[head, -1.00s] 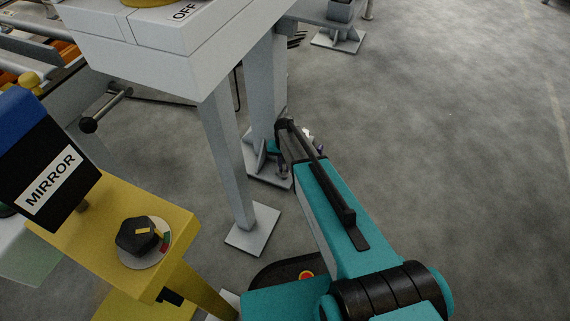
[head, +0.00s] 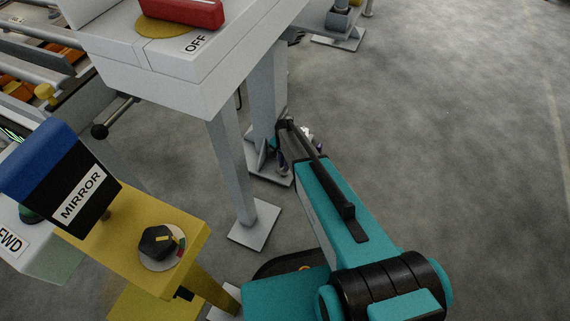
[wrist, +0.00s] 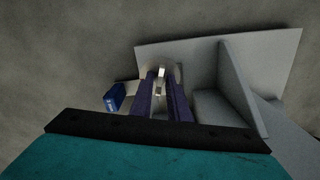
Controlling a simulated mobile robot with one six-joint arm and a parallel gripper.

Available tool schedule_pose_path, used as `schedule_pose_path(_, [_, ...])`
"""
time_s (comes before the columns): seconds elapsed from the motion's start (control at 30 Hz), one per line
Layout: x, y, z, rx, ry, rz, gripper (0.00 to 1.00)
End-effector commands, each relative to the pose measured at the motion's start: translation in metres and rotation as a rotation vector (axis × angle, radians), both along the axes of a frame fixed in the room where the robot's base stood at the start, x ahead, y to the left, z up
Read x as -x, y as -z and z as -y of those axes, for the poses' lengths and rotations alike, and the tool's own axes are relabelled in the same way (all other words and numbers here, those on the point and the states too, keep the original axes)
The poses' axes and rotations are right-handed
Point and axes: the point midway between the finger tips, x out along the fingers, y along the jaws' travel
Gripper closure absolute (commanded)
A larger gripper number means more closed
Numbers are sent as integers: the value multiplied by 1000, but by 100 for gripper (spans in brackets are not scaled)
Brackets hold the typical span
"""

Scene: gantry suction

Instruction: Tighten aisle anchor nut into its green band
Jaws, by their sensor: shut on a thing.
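My gripper (wrist: 161,92) shows in the wrist view with its two purple fingers shut on the aisle anchor nut (wrist: 161,73), a small bright metal piece. The nut is at the grey foot plate (wrist: 285,45) of a post. The fingers hide most of the nut, and I see no green band on it. In the head view my arm hides the nut and most of the gripper at the post's foot. A black six-sided knob with a yellow pointer (head: 158,241) sits on a pale dial with red and green patches, beside a MIRROR sign (head: 82,195). The pointer appears outside the green patch.
An upright grey rib (wrist: 236,80) stands right of my fingers. A small blue tag (wrist: 115,97) lies to their left. A slimmer grey leg (head: 229,170) and the yellow stand (head: 140,220) are left of my arm. Open floor (head: 440,150) lies right.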

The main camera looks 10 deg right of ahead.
Motion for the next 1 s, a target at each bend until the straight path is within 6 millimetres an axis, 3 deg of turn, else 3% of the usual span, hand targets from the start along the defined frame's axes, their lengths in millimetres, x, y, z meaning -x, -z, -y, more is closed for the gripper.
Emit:
schedule_pose_path(0.27, [2, 0, 5, 7, 1, -4, 100])
schedule_pose_path(0.3, [2, 0, 5, 7, 0, -4, 83])
schedule_pose_path(0.4, [2, 0, 4, 6, 0, -4, 66])
schedule_pose_path(0.77, [1, -1, 2, 3, -1, -2, 66])
schedule_pose_path(1.0, [1, -17, 1, 2, -1, -1, 66])
